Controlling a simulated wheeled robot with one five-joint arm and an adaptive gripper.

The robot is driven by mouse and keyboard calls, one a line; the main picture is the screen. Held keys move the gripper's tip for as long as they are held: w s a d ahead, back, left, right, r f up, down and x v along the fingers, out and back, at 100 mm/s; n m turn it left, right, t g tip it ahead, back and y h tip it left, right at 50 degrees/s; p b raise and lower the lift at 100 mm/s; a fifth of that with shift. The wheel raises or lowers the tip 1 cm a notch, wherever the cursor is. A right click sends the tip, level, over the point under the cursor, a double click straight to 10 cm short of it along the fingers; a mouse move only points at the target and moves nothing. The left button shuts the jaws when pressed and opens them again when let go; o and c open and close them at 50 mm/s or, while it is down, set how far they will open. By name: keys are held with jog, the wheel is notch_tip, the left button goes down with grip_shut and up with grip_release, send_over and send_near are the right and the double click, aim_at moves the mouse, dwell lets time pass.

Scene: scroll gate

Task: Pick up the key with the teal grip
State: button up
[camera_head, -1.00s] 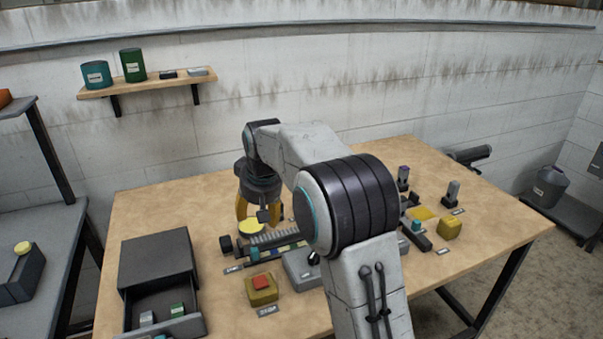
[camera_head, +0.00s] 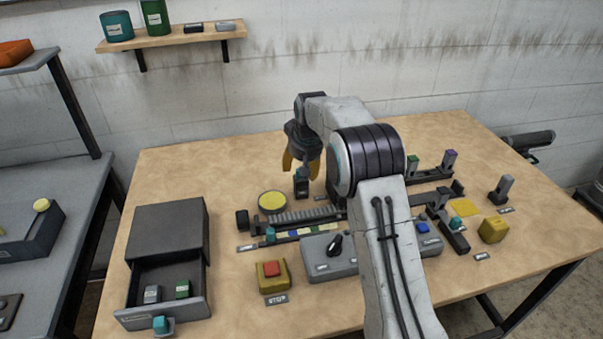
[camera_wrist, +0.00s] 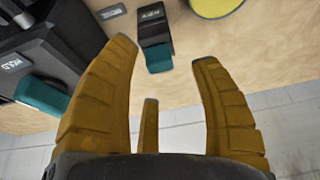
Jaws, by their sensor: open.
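A small dark block with a teal top (camera_head: 301,174), which looks like the key in its holder, stands upright behind the yellow disc on the table. In the wrist view a teal grip (camera_wrist: 158,58) sticks out of a dark labelled holder. My gripper (camera_head: 301,165) is open and empty, tilted down over the holder in the head view. In the wrist view the teal grip shows between my two fingertips (camera_wrist: 165,50). I cannot tell how far below the tips it is, and nothing is held.
A yellow disc (camera_head: 272,202) and a toothed rail (camera_head: 305,215) lie in front. A red button (camera_head: 272,269), a lever box (camera_head: 328,262) and an open drawer (camera_head: 165,307) stand nearer. A second teal piece (camera_wrist: 42,95) shows at left in the wrist view.

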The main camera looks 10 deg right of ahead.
jog(key=shift+x, duration=1.8)
jog(key=shift+s, duration=0.1)
grip_shut()
